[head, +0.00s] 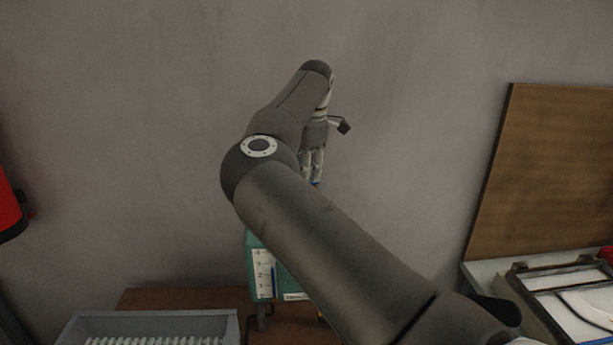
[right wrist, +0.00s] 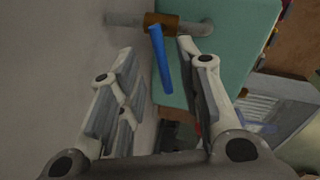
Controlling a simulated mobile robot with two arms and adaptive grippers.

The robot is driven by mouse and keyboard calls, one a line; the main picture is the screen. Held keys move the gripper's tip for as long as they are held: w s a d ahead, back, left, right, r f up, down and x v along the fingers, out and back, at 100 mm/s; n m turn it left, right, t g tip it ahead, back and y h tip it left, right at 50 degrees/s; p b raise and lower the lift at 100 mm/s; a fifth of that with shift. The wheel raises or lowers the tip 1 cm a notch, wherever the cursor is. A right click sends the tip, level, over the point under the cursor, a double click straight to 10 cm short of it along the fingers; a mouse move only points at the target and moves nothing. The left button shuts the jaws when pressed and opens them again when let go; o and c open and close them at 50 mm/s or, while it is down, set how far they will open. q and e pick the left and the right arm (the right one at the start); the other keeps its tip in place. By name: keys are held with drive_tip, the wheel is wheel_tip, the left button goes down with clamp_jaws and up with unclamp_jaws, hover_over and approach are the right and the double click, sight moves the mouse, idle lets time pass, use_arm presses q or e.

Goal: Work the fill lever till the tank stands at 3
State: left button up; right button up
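The teal tank (head: 252,240) stands against the wall, partly hidden behind my right arm. Its white gauge (head: 263,273) has a numbered scale and a blue column beside it; the exact level is too small to read surely. In the right wrist view the blue fill lever (right wrist: 161,62) hangs slightly slanted from a brass valve (right wrist: 161,23) on a grey pipe, next to the tank's teal side (right wrist: 225,60). My right gripper (right wrist: 157,52) is open, with the lever between its fingers, apparently touching neither. It shows above the tank in the head view (head: 313,172). My left gripper is out of view.
A grey tray (head: 228,325) with white ribs stands at the front left on a brown surface (head: 180,298). A red object (head: 10,208) is at the left edge. A brown board (head: 545,170) and framed items (head: 570,300) stand at right. The wall is close behind the tank.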

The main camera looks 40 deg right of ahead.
wheel_tip(320, 180, up, 9)
drive_tip(key=s, duration=0.1)
drive_tip(key=shift+s+a, duration=0.35)
drive_tip(key=shift+a, duration=0.05)
idle(1.9)
drive_tip(key=w+f+p, duration=0.1)
drive_tip(key=f, duration=0.3)
drive_tip(key=f+p, duration=0.1)
drive_tip(key=f, duration=0.3)
drive_tip(key=w+f+p, duration=0.1)
drive_tip(key=f, duration=0.2)
drive_tip(key=shift+w+a+f, duration=0.15)
drive_tip(key=shift+w+f, duration=0.2)
drive_tip(key=shift+f, duration=0.05)
clamp_jaws()
